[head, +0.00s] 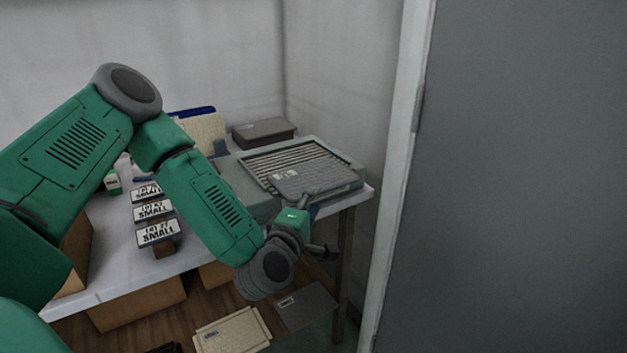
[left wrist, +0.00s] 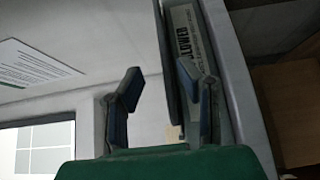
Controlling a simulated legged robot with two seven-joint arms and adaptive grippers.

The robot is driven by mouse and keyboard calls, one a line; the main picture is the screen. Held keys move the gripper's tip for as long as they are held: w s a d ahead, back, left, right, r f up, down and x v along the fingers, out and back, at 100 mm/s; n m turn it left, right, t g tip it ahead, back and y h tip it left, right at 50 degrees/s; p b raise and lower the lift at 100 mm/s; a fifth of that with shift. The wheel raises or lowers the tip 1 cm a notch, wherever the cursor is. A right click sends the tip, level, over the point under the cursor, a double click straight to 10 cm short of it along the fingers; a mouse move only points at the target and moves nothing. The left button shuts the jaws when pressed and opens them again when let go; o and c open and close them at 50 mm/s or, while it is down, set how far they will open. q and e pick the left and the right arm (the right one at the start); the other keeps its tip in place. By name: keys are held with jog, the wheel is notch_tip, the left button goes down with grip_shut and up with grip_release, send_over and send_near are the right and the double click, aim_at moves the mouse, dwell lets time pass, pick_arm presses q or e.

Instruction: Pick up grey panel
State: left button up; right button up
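A grey panel (head: 315,180) lies tilted on a slatted tray (head: 262,178) at the table's right end. My left gripper (head: 318,222) is at the front edge of the tray, close to the panel's near side. In the left wrist view its two fingers (left wrist: 162,75) stand wide apart. A thin dark grey edge (left wrist: 168,50) runs upright between them, nearer the right finger. I cannot tell whether it touches a finger or belongs to the panel. Beside it is a surface with a printed "BLOWER" label (left wrist: 188,35). My right gripper is not in view.
The table (head: 108,240) holds several "SMALL" signs (head: 158,232) and a dark grey box (head: 263,132) behind the tray. A beige panel (head: 232,332) and a grey one (head: 305,305) lie below. A large grey surface (head: 520,180) fills the right side.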

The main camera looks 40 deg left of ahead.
aim_at(322, 187)
pick_arm(q)
jog(key=x, duration=0.5)
jog(key=shift+w+a+f+b, duration=0.3)
jog(key=shift+a+f+b, duration=0.1)
jog(key=shift+w+a, duration=0.1)
jog(key=shift+w, duration=0.4)
grip_shut()
